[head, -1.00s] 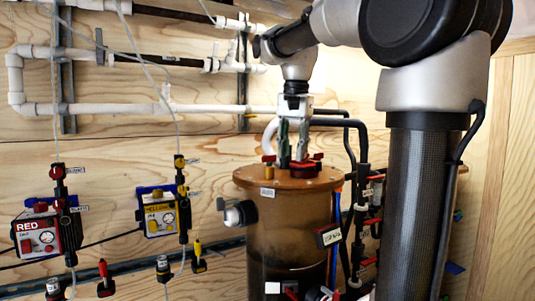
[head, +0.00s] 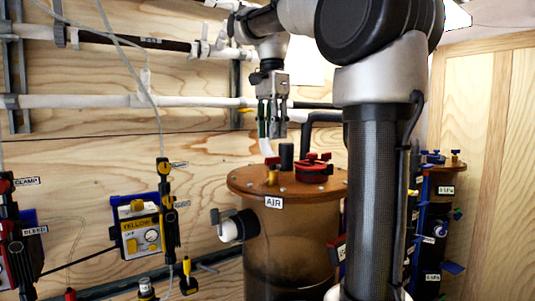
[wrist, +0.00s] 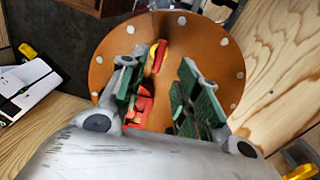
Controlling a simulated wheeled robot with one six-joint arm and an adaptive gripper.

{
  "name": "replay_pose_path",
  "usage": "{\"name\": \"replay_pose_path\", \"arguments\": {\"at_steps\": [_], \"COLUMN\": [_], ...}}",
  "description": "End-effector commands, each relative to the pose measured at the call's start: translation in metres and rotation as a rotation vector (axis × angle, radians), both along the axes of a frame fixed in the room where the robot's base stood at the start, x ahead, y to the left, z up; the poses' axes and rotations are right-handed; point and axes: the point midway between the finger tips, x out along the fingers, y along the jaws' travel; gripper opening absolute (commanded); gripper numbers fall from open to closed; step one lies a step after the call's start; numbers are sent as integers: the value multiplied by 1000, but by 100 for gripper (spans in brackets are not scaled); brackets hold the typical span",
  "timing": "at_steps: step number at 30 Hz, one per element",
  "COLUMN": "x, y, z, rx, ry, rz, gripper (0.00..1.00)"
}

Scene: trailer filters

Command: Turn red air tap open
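The brown tank labelled AIR (head: 300,225) stands against the wooden wall, with a round orange-brown lid (head: 245,180) on top. Red tap parts (head: 313,170) sit on the lid, right of a dark upright cylinder (head: 286,156). My gripper (head: 272,135) points down above the lid, clear of it, to the upper left of the red parts. In the wrist view its green-padded fingers (wrist: 158,66) are apart with nothing held. Red tap parts (wrist: 137,106) show there beside and partly behind the left finger. I cannot tell the tap's handle position.
A small brass fitting (head: 272,176) stands at the lid's left. A white side valve (head: 236,226) juts from the tank. The yellow box (head: 139,226) hangs on the wall at left. White pipes (head: 90,101) run behind my gripper.

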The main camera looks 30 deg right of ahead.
Motion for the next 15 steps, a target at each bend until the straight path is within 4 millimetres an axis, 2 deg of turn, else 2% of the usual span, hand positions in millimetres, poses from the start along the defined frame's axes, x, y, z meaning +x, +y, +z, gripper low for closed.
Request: {"name": "replay_pose_path", "arguments": {"at_steps": [9, 15], "x": [0, 0], "y": [0, 0], "z": [-52, -66], "rx": [0, 0], "ry": [1, 0], "rz": [1, 1], "gripper": [32, 32]}}
